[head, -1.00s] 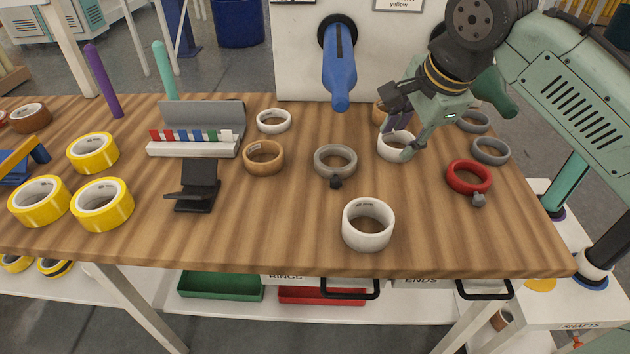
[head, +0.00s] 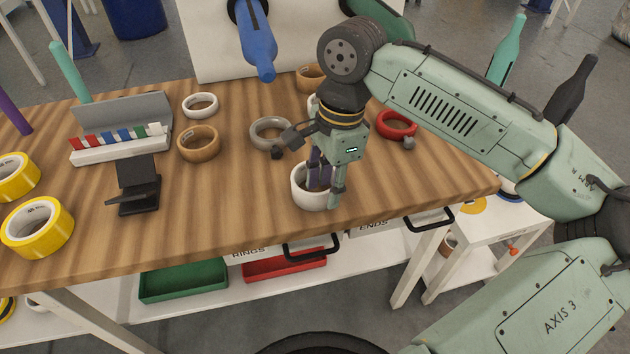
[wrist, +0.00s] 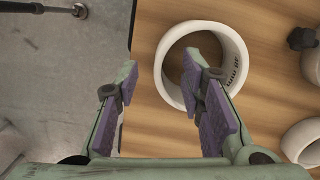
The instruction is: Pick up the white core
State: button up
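A thick white core (head: 303,199) with print inside stands on its end near the table's front edge. It also shows in the wrist view (wrist: 238,58). My gripper (head: 326,192) points down at it with its two purple-padded fingers apart. In the wrist view my gripper (wrist: 160,65) has one finger over the core's hole and the other outside its wall, so the wall lies between them. I cannot tell whether either finger touches the core. Part of the core is hidden behind the fingers in the head view.
A grey ring (head: 270,133), a red ring (head: 397,125) and a tan ring (head: 198,143) lie farther back. Another white ring (head: 312,106) is partly hidden behind my gripper. A black stand (head: 136,185) is left. The front table edge is close.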

jog(key=shift+a+f, duration=0.15)
jog(key=shift+f, duration=1.3)
jog(key=shift+c, duration=0.3)
grip_shut()
